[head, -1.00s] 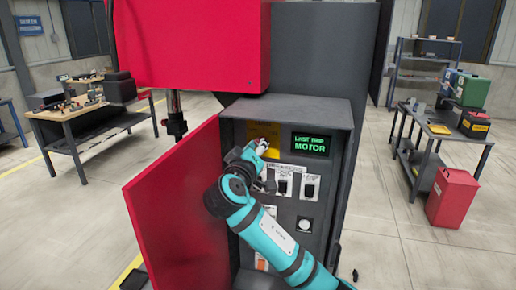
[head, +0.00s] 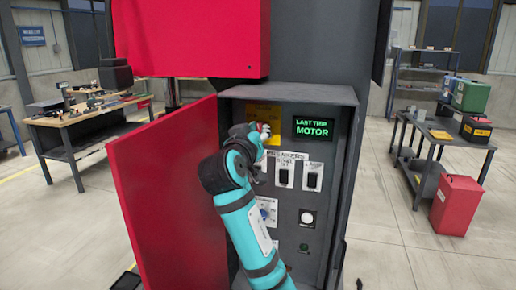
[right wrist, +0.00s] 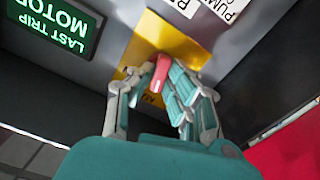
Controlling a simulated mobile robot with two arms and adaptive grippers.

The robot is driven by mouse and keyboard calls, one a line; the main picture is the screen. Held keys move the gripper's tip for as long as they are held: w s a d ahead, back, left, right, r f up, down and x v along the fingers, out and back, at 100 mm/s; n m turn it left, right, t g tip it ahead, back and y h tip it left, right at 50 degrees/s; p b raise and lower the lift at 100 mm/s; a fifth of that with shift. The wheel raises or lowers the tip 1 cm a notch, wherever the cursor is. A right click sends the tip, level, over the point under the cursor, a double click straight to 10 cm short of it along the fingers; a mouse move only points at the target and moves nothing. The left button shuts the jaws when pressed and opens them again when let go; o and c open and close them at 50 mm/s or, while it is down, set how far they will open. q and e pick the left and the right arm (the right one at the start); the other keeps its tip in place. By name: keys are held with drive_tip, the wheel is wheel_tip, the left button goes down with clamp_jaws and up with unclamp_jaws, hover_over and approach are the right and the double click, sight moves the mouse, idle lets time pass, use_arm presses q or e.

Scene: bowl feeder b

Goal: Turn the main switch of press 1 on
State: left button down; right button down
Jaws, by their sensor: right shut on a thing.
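The press's control cabinet (head: 340,200) stands open, with its red door (head: 165,195) swung to the left. Inside, a yellow plate (head: 262,108) sits at the upper left of the panel. The main switch's red handle (right wrist: 160,74) shows in the right wrist view in front of the yellow plate (right wrist: 178,38). My right gripper (right wrist: 155,85) is shut on this red handle, with fingers on both sides of it. In the head view the right gripper (head: 264,131) partly hides the handle and plate. My left gripper is in neither view.
A green display (head: 314,128) reading "LAST TRIP MOTOR" is right of the plate. Black breaker switches (head: 314,180) and a white round button (head: 307,218) are below. Side tables (head: 440,145) stand further back, with open floor between.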

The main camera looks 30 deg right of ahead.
drive_tip(key=shift+f+m+b, duration=0.15)
drive_tip(key=shift+m+b, duration=4.45)
drive_tip(key=shift+m, duration=1.4)
drive_tip(key=c, duration=1.3)
unclamp_jaws()
drive_tip(key=shift+s, duration=0.1)
